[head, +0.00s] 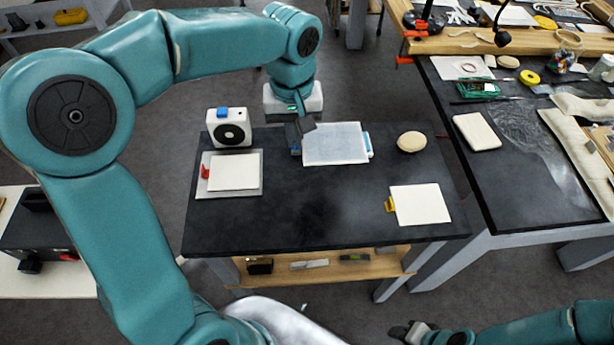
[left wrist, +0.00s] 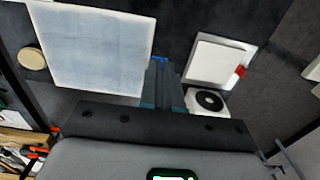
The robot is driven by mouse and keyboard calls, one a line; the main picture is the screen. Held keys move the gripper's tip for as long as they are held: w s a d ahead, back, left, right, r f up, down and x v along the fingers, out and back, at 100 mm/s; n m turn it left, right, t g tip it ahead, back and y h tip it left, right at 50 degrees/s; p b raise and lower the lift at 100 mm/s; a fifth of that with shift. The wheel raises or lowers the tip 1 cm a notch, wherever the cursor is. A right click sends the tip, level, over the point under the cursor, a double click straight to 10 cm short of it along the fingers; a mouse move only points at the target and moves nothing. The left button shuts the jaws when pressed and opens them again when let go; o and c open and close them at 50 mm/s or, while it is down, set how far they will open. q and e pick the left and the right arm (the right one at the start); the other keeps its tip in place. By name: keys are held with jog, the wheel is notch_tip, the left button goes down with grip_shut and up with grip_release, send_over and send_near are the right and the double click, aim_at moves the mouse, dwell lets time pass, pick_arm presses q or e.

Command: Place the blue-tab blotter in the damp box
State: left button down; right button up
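A pale, blue-tinted sheet, which I take as the blue-tab blotter (head: 335,143), is level at the back middle of the black table; it looms large in the left wrist view (left wrist: 95,45). My left gripper (head: 297,148) is at its left edge, its fingers (left wrist: 163,80) close together at a small blue tab, seemingly shut on it. A light-blue strip (head: 368,145) shows past the sheet's right edge, perhaps the damp box; the sheet hides whatever lies under it. My right gripper (head: 412,331) is low at the bottom, away from the table, its fingers unclear.
A red-tab blotter (head: 232,172) lies on a grey plate at left, before a white device (head: 230,130) with a black disc. A yellow-tab blotter (head: 420,204) lies at right, a round beige piece (head: 411,142) behind it. The table's front middle is clear. A cluttered bench (head: 520,190) stands right.

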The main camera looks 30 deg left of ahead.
pick_arm(q)
send_over(298, 190)
notch_tip(298, 190, down, 11)
jog(key=shift+a, duration=0.15)
jog(key=shift+s+f, duration=0.1)
jog(key=shift+f, duration=0.2)
jog(key=f, duration=0.4)
jog(key=shift+w+f, duration=0.2)
jog(key=shift+s, duration=0.15)
jog(key=shift+f, duration=0.1)
jog(key=c, duration=1.6)
grip_release()
jog(key=shift+c, duration=0.2)
jog(key=shift+o, duration=1.4)
